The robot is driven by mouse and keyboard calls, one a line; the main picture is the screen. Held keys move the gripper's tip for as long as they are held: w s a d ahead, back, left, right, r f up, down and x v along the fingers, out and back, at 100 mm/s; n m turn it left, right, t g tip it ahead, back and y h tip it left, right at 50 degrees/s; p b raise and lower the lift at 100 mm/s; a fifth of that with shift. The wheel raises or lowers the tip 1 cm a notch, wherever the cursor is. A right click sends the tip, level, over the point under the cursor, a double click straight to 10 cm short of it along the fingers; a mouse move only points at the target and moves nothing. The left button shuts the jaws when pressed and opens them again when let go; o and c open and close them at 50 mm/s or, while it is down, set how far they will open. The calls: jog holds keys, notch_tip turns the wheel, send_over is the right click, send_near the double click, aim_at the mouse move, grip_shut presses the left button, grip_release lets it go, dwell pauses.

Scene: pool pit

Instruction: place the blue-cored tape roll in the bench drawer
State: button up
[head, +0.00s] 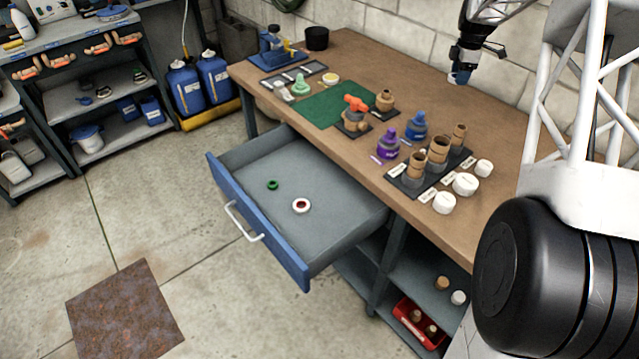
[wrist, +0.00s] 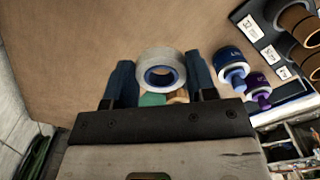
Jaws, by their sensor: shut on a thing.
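My gripper (head: 462,66) is shut on the blue-cored tape roll (head: 458,78) and holds it above the right back part of the workbench. In the wrist view the white roll with its blue core (wrist: 163,56) sits between the two dark blue fingers of my gripper (wrist: 161,78). The bench drawer (head: 335,216) is pulled open below the bench front, with a blue face and a white handle. Inside it lie a small green ring (head: 272,185) and a white roll with a dark red core (head: 301,206), apart from each other.
On the bench (head: 500,115) stand a dark rack with brown cylinders (head: 438,150), white rolls (head: 465,184), purple (head: 388,145) and blue (head: 416,125) items, and a green mat (head: 330,105). The right back of the bench top is clear. The drawer has free floor room.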

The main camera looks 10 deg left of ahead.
jog(key=s+a+r+n, duration=0.2)
jog(key=s+a, duration=0.6)
jog(key=a, duration=0.4)
jog(key=s+a+r+n, duration=0.25)
jog(key=s+a, duration=0.45)
jog(key=a, duration=0.5)
jog(key=n, duration=0.6)
send_over(321, 229)
notch_tip(321, 229, down, 23)
jog(key=shift+f, duration=2.95)
jog(key=shift+f, duration=2.05)
